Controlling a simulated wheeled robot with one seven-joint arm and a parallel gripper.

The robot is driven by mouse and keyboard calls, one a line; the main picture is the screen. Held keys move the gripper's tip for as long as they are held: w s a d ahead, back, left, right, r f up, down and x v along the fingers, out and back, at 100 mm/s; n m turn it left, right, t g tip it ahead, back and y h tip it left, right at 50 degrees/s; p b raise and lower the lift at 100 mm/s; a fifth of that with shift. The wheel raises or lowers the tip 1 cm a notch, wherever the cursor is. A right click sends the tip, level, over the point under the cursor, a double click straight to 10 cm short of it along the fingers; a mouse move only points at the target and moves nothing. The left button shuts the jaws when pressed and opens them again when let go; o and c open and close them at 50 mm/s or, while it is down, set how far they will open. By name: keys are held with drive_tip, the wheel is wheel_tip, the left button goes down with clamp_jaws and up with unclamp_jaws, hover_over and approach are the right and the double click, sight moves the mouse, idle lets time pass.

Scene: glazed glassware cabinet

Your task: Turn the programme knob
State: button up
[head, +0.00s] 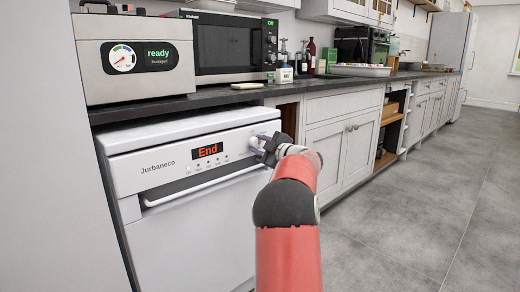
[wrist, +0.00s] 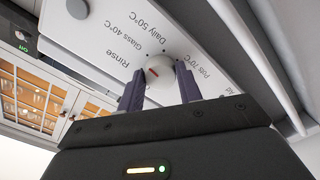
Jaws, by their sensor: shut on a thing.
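The white dishwasher (head: 190,165) stands under the dark counter, and its red display (head: 207,150) reads "End". The programme knob (wrist: 157,70) is a white round dial with a red mark, on the panel among the labels Rinse, Glass 40°C, Daily 50°C and Pots 70°C. The red mark slants near the dial's middle; I cannot tell exactly which label it points at. My gripper (wrist: 159,84) is shut on the knob, one dark finger on each side. In the head view my gripper (head: 264,149) is at the right end of the panel and largely hides the knob.
A grey round button (wrist: 77,8) sits on the same panel. The dishwasher door handle (head: 200,187) runs below it. A steel appliance reading "ready" (head: 135,58) and a microwave (head: 228,48) stand on the counter above. The grey floor (head: 420,210) to the right is clear.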

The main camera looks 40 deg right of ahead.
drive_tip(key=n+b, duration=0.2)
drive_tip(key=n, duration=0.3)
drive_tip(key=shift+f+n+b, duration=0.15)
drive_tip(key=shift+n+b, duration=0.15)
drive_tip(key=shift+b, duration=0.1)
drive_tip(key=n+b, duration=0.2)
drive_tip(key=n, duration=0.2)
drive_tip(key=shift+n+b, duration=0.3)
drive_tip(key=n+b, duration=0.1)
drive_tip(key=n, duration=0.3)
drive_tip(key=shift+n+b, duration=0.3)
drive_tip(key=shift+b, duration=0.1)
drive_tip(key=n, duration=0.4)
drive_tip(key=shift+r+n, duration=0.2)
drive_tip(key=shift+n, duration=0.1)
drive_tip(key=o, duration=1)
